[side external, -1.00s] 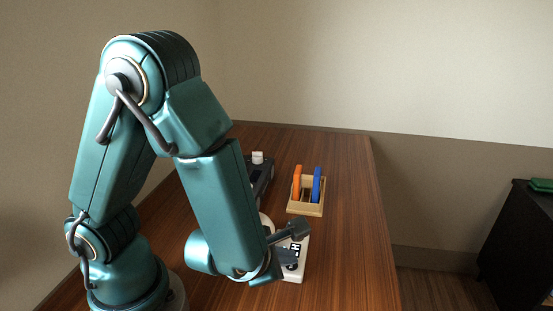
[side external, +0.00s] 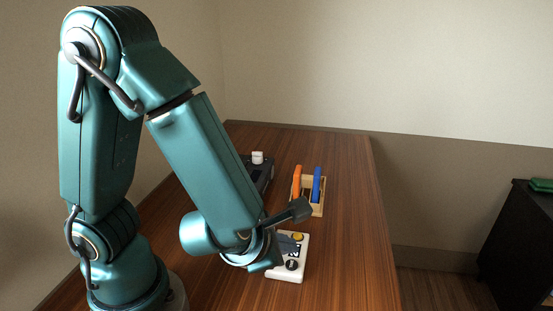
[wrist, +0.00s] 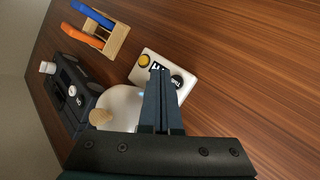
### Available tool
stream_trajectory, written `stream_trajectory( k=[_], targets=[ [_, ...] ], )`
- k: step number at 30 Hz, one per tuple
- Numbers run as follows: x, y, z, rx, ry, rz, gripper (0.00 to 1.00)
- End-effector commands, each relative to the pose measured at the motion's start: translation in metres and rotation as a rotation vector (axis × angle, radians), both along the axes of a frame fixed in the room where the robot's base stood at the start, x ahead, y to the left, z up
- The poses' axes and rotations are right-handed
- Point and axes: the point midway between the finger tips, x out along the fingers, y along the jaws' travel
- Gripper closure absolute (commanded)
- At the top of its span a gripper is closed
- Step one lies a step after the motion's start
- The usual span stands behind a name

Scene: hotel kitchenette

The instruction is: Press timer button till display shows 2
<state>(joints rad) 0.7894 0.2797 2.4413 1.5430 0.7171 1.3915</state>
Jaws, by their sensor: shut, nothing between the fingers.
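The timer is a white box (side external: 288,272) on the wooden counter; it also shows in the wrist view (wrist: 143,75). It has a round yellow button (wrist: 144,60) at one end and a dark round label at the other. The yellow button also shows in the side view (side external: 298,237). Dark markings lie between them, partly covered by my fingers, and I cannot read a number there. My gripper (wrist: 159,73) is shut and empty. Its fingertips appear over the timer's middle, beside the yellow button in the wrist picture. I cannot tell whether they touch the timer.
A wooden rack (side external: 318,210) holds an orange and a blue item behind the timer. A black device (wrist: 75,87) with a white knob stands to the left. A round white dish (wrist: 120,100) with a tan piece lies near my gripper. The counter's right side is clear.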

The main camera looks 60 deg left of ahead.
Motion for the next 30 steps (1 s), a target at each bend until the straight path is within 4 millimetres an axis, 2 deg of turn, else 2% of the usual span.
stream_trajectory(
  k=[6, 12, 30],
  targets=[
    [0.001, 0.000, 0.022, -0.007, -0.006, 0.004, 1.00],
    [0.000, 0.000, 0.035, -0.005, -0.002, 0.001, 1.00],
    [0.000, 0.000, 0.035, -0.001, 0.001, -0.002, 1.00]
  ],
)
